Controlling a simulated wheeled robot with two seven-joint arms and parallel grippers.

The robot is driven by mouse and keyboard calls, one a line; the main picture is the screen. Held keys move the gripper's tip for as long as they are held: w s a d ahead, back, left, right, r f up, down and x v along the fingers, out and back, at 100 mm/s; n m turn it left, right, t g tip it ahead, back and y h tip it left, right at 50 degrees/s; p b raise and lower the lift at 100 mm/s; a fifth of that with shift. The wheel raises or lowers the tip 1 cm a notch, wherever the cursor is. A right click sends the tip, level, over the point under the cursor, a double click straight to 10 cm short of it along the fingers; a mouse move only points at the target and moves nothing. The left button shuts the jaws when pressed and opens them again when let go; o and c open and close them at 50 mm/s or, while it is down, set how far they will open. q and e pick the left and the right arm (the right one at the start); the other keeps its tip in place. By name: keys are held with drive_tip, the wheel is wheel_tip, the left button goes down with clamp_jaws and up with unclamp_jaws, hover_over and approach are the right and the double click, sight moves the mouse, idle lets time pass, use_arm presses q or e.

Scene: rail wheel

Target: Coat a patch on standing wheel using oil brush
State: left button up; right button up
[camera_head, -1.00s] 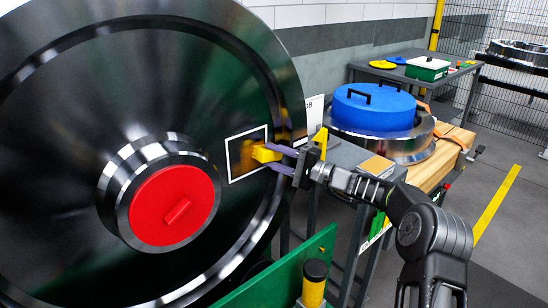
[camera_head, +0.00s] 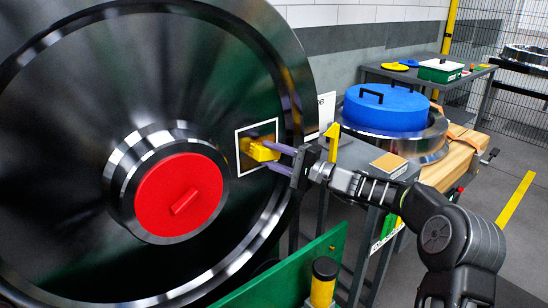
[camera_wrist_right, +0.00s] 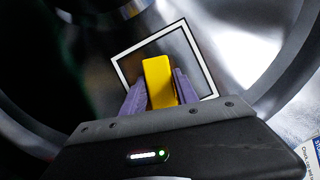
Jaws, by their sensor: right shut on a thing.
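The standing wheel (camera_head: 75,110) is large, dark and shiny, with a red hub cap (camera_head: 165,205); it fills the left of the head view. A white square outline (camera_head: 238,150) marks the patch on its face. An amber film shows inside the outline in the head view. My right gripper (camera_head: 272,153) is shut on the yellow oil brush (camera_head: 262,151), whose front end is at the patch; I cannot tell whether it touches. In the right wrist view the brush (camera_wrist_right: 158,82) sits between the purple fingers, over the outlined square (camera_wrist_right: 127,75). My left gripper is not in view.
A green panel (camera_head: 285,275) and a yellow post with a black top (camera_head: 323,283) stand low in front. Behind my right arm are a grey stand, a blue lidded wheel part (camera_head: 385,108) and a wooden block (camera_head: 460,155). Open floor lies at the right.

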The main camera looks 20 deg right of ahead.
sight(263, 159)
drive_tip(key=shift+s+a+f+b, duration=0.1)
drive_tip(key=shift+s+a+b, duration=0.15)
drive_tip(key=shift+a+b, duration=0.35)
drive_tip(key=shift+s+a+f+b, duration=0.1)
drive_tip(key=shift+s+a+b, duration=0.1)
drive_tip(key=shift+a+b, duration=0.35)
drive_tip(key=shift+a+r, duration=0.2)
drive_tip(key=shift+a, duration=0.1)
drive_tip(key=b, duration=0.1)
drive_tip(key=a, duration=0.1)
drive_tip(key=s+a+b, duration=0.1)
drive_tip(key=shift+f+b, duration=0.25)
drive_tip(key=shift+b, duration=0.05)
drive_tip(key=shift+s+a+r+b, duration=0.1)
drive_tip(key=shift+s+a+b, duration=0.15)
drive_tip(key=shift+a+b, duration=0.4)
drive_tip(key=shift+s+a+r, duration=0.1)
drive_tip(key=shift+a, duration=0.05)
